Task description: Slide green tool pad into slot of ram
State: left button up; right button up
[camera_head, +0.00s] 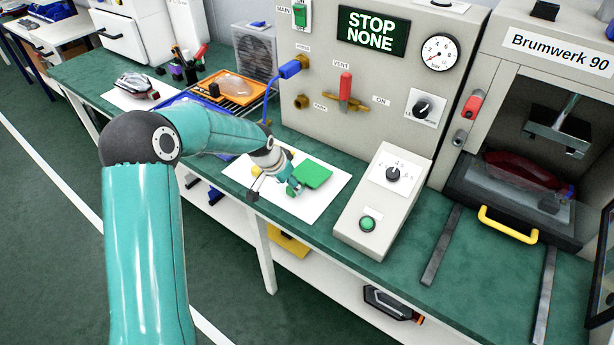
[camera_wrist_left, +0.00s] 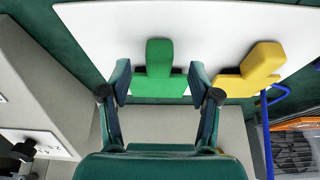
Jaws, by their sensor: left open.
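The green tool pad (camera_head: 313,174) lies on a white sheet (camera_head: 331,194) on the bench. In the left wrist view the green pad (camera_wrist_left: 160,84) has a wide part with a narrower tab. My left gripper (camera_head: 292,187) is beside the pad in the head view. In the wrist view the left gripper (camera_wrist_left: 160,82) is open, one finger at either side of the pad's wide part; I cannot tell whether they touch it. The ram (camera_head: 556,133) hangs inside the press at the right; its slot cannot be made out. My right gripper is not in view.
A yellow pad (camera_wrist_left: 249,73) lies beside the green one. A control box (camera_head: 378,205) stands right of the sheet. The press has a yellow-handled drawer (camera_head: 509,223) and a red lens (camera_head: 526,168) under the ram. A blue hose (camera_head: 268,100) runs behind my left arm.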

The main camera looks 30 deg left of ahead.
aim_at(305, 179)
pick_arm(q)
jog(key=x, duration=0.3)
jog(key=shift+f+p, duration=0.2)
jog(key=shift+p, duration=0.1)
grip_shut()
